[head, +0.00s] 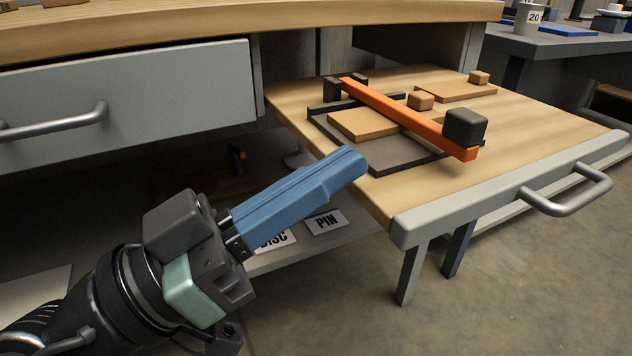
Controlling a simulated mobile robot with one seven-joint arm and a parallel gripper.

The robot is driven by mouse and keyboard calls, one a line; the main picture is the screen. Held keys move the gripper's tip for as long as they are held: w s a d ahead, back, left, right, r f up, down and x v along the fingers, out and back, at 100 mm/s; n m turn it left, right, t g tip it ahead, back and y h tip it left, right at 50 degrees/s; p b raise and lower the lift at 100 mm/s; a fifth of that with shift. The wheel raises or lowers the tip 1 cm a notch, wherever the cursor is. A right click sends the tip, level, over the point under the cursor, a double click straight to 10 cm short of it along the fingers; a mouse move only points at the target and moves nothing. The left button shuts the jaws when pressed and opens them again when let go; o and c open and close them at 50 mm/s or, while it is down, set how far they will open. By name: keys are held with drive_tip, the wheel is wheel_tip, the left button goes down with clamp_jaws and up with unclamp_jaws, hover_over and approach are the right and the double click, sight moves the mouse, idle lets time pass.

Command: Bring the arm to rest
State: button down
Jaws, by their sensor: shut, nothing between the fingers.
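My gripper (350,163) shows in the head view, at the end of my dark arm that comes in from the lower left. Its blue fingers are shut together with nothing between them. They point up and to the right, in front of the pulled-out wooden board (540,130). The fingertips appear near the board's left edge, and nothing is held. Whether they touch the edge cannot be told from this one view.
On the board are a dark tray (385,165), an orange bar (400,112) with black ends, and tan blocks (420,100). A grey drawer (130,105) is at left. Shelf labels "DISC" (275,240) and "PIN" (326,222) sit below. Floor at lower right is clear.

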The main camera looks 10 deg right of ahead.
drive_tip(key=shift+a, duration=0.1)
drive_tip(key=w+r+n+t+y+p, duration=0.4)
drive_tip(key=r+t+y+p, duration=0.15)
drive_tip(key=r, duration=0.25)
drive_tip(key=w+r+n+t+y+p, duration=0.35)
drive_tip(key=r+t+p, duration=0.2)
drive_tip(key=r, duration=0.35)
drive_tip(key=s+a+r+n+t+y+p, duration=0.1)
drive_tip(key=s+r+n+t+y+p, duration=0.2)
drive_tip(key=r, duration=0.5)
drive_tip(key=s+a+r+n+t+y+p, duration=0.1)
drive_tip(key=s+a+r+t+y+p, duration=0.15)
drive_tip(key=r+y+p, duration=0.35)
drive_tip(key=s+a+r+n+t+y+p, duration=0.1)
drive_tip(key=s+r+n+t+y+p, duration=0.15)
drive_tip(key=r, duration=0.65)
wheel_tip(320, 180, up, 35)
drive_tip(key=m+p, duration=0.1)
drive_tip(key=p, duration=3.4)
drive_tip(key=shift+w+t, duration=0.3)
drive_tip(key=shift+t, duration=0.1)
